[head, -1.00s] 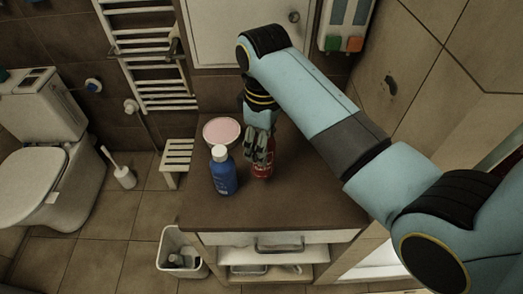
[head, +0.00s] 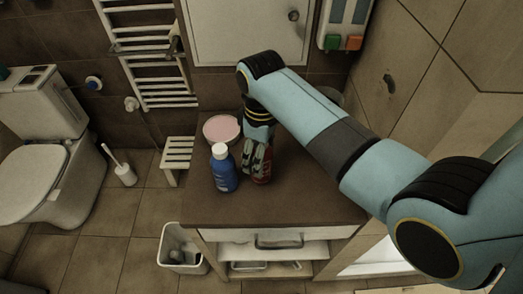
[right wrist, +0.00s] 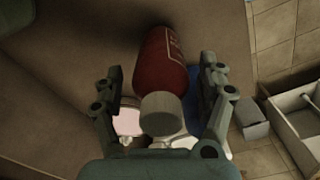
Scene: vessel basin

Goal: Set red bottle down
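The red bottle (head: 264,168) is at the brown countertop, right of the blue bottle (head: 223,169), partly hidden by my right gripper (head: 256,160) in the head view. In the right wrist view the red bottle (right wrist: 160,68) has its grey cap toward the camera and its far end against the dark counter surface. The fingers of my right gripper (right wrist: 163,72) are spread on either side of it, with narrow gaps showing. Whether the bottle's base is flat on the counter is hard to see. My left gripper is not in view.
A pink-topped bowl (head: 221,128) stands behind the blue bottle. The countertop (head: 300,205) is clear at the front and right. A white stool (head: 179,151), a bin (head: 181,246) and a toilet (head: 45,170) are to the left.

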